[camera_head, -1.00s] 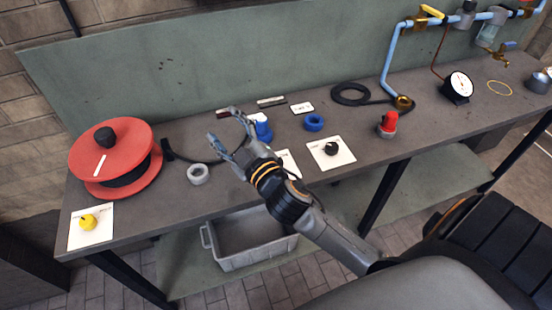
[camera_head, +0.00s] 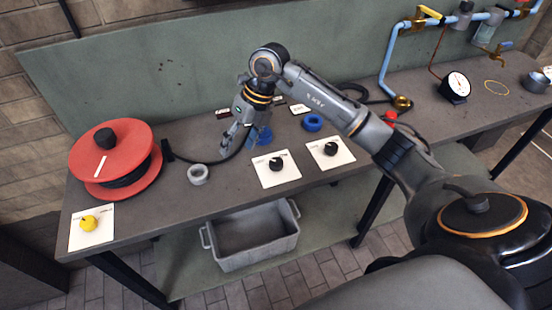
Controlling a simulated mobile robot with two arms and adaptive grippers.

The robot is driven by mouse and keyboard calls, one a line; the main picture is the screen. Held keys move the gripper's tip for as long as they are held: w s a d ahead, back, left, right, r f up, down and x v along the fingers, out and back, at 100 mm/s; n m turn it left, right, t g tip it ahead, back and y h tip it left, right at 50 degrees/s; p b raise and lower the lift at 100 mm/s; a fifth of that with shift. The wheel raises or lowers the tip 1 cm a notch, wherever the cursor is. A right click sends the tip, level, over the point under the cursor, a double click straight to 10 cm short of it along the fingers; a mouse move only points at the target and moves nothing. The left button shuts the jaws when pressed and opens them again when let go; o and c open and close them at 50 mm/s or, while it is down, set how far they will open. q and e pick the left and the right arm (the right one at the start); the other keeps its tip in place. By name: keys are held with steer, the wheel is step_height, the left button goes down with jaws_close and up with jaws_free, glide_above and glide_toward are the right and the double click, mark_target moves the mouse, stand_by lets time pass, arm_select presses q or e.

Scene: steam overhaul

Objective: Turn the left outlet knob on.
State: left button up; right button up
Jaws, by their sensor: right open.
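Three knobs sit on white plates on the workbench. A yellow knob (camera_head: 89,222) is at the far left front. A black knob (camera_head: 276,164) is near the middle front, and a second black knob (camera_head: 331,148) is just right of it. I cannot tell from labels which one is the left outlet knob. My right gripper (camera_head: 236,150) is open and empty, fingers pointing down over the bench, behind and left of the middle black knob. It touches no knob. My left gripper is out of view.
A red cable reel (camera_head: 117,158) stands at the left. A grey ring (camera_head: 198,174), a blue fitting (camera_head: 264,136) and a blue ring (camera_head: 313,122) lie near the gripper. A pressure gauge (camera_head: 456,85) and blue pipes stand at the right. A grey bin (camera_head: 252,246) is below the bench.

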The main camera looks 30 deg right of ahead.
mark_target(277, 162)
steer(key=s+d+r+m+g+h, duration=0.15)
steer(key=d+h, duration=0.25)
steer(key=d, duration=0.6)
steer(key=f+p, duration=0.1)
steer(key=f, duration=0.3)
steer(key=f+p, duration=0.1)
steer(key=f, duration=0.3)
steer(key=f+p, duration=0.1)
steer(key=f, duration=0.4)
steer(key=shift+w+d, duration=0.1)
steer(key=shift+w, duration=0.15)
steer(key=c, duration=1.2)
